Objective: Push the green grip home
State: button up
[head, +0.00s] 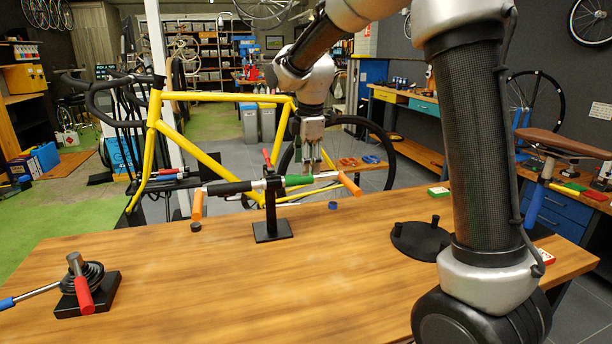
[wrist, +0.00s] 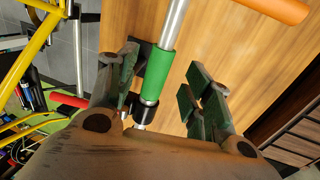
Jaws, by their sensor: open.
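A silver handlebar (head: 325,177) lies across a black stand (head: 272,232) on the wooden table. The green grip (head: 297,181) is on the bar, just right of the stand's clamp; it also shows in the wrist view (wrist: 155,77). A narrow silver strip shows between the grip's end and a black collar (wrist: 151,107). My gripper (head: 313,170) is open, pointing down above the bar near the grip's right part. In the wrist view my gripper (wrist: 163,85) has its green-padded fingers on either side of the bar, the left one closer. Contact cannot be told.
The bar has a black grip (head: 229,188) on the left and orange ends (head: 197,206). The front middle is clear.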

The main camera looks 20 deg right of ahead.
aim_at(299, 180)
jog(key=shift+w+f, duration=0.25)
jog(key=shift+f, duration=0.95)
jog(key=shift+w+f, duration=0.2)
jog(key=shift+f, duration=0.95)
